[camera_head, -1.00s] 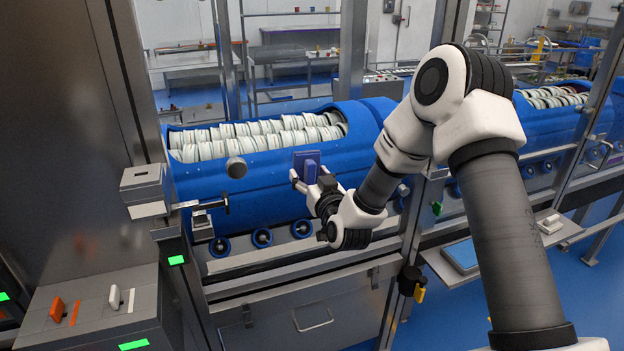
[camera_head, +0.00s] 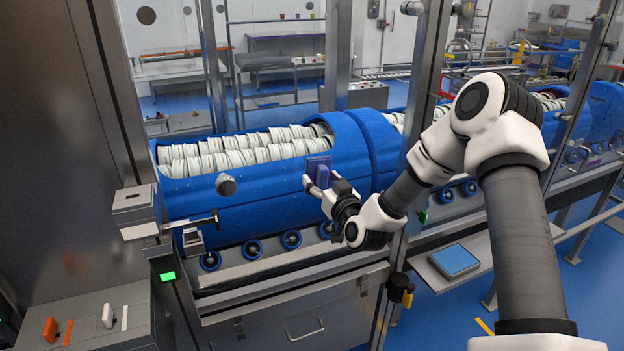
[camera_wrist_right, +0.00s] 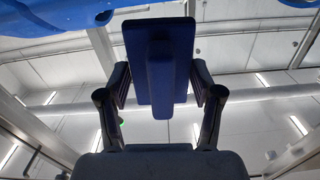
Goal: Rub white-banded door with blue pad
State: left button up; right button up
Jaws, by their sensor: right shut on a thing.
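My right gripper (camera_head: 326,190) is shut on the blue pad (camera_head: 318,168), a dark blue plate with a raised grip bar. In the right wrist view the pad (camera_wrist_right: 182,75) stands upright between the two fingers (camera_wrist_right: 160,95). The pad is held in front of the right part of a big blue drum filled with white ringed tubs. Steel posts frame this bay, and a clear pane may stand before the drum. I cannot make out a white band on a door, nor whether the pad touches a surface. My left gripper is not in view.
A grey knob (camera_head: 226,185) and a latch bar (camera_head: 190,224) sit left of the pad. A steel post (camera_head: 424,90) stands close to my right arm. A shelf at right carries a light blue flat block (camera_head: 455,261). Orange (camera_head: 49,330) and white (camera_head: 108,315) levers stand lower left.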

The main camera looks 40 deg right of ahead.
aim_at(292, 179)
jog(key=d+p, duration=0.1)
jog(key=d, duration=0.1)
jog(key=s+d+p, duration=0.1)
jog(key=d, duration=0.2)
jog(key=shift+s, duration=0.15)
jog(key=shift+f, duration=0.1)
jog(key=shift+c, duration=0.8)
jog(key=shift+a, duration=0.25)
grip_shut()
jog(key=shift+w+a+b, duration=0.4)
jog(key=shift+a+b, duration=0.5)
jog(key=shift+a, duration=0.75)
jog(key=shift+w+a+b, duration=0.45)
jog(key=shift+a+b, duration=0.5)
jog(key=shift+a, duration=0.65)
jog(key=shift+w+a+b, duration=0.4)
jog(key=shift+a+b, duration=0.5)
jog(key=shift+a, duration=0.75)
jog(key=shift+w+a, duration=0.1)
jog(key=shift+a, duration=0.45)
